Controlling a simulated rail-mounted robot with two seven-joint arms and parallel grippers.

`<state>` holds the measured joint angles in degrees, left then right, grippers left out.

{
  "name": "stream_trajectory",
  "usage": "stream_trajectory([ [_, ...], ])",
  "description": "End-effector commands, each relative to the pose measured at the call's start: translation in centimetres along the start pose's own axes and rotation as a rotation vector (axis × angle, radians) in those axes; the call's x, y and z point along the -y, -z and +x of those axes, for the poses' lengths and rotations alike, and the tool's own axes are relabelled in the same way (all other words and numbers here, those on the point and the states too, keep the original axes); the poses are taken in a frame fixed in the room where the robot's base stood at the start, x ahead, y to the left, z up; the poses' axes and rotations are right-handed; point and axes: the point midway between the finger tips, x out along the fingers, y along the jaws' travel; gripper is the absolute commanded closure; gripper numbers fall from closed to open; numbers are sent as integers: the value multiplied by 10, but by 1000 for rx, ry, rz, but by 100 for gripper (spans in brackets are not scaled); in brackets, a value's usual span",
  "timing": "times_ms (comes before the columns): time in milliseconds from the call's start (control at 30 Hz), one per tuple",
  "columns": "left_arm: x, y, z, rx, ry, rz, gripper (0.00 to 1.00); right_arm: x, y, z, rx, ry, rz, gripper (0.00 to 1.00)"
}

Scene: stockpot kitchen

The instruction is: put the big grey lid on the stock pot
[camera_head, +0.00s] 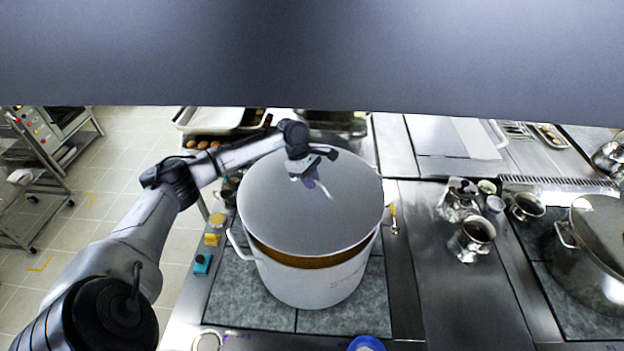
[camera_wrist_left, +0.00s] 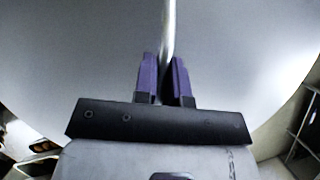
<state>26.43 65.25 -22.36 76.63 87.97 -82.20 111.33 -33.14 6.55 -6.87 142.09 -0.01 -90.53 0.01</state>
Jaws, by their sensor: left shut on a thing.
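The big grey lid (camera_head: 300,222) is over the stock pot (camera_head: 315,288) on the stove. Its handle (camera_wrist_left: 168,35) stands between the purple finger pads of my left gripper (camera_wrist_left: 165,80) in the left wrist view. My left gripper (camera_head: 312,170) is shut on this handle, above the lid's middle. At the front, an orange-brown strip of the pot's inside shows below the lid's edge, so the lid does not fully cover the opening there. The pot's back rim is hidden by the lid. My right gripper is out of view.
Small steel jugs (camera_head: 472,238) stand on the counter at the right. A second large pot (camera_head: 590,255) is at the far right. Teal (camera_head: 202,264) and yellow (camera_head: 211,239) items lie at the left edge. A grey panel (camera_head: 310,50) spans the top.

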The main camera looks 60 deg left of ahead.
Motion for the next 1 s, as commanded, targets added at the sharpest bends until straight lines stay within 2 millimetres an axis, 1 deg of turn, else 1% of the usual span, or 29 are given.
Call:
stream_trajectory([
  [167, 0, 2, 6, 1, -1, 1, 100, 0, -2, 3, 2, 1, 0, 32],
  [367, 0, 7, 17, 1, 0, 2, 100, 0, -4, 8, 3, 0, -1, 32],
  [400, 0, 8, 21, 1, -1, 2, 100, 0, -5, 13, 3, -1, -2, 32],
  [733, 0, 15, 39, 1, -2, 5, 100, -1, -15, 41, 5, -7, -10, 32],
  [800, 0, 16, 40, 1, 0, 2, 100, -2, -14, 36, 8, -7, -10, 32],
  [1000, 0, 20, 51, 3, -1, 3, 100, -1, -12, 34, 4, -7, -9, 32],
])
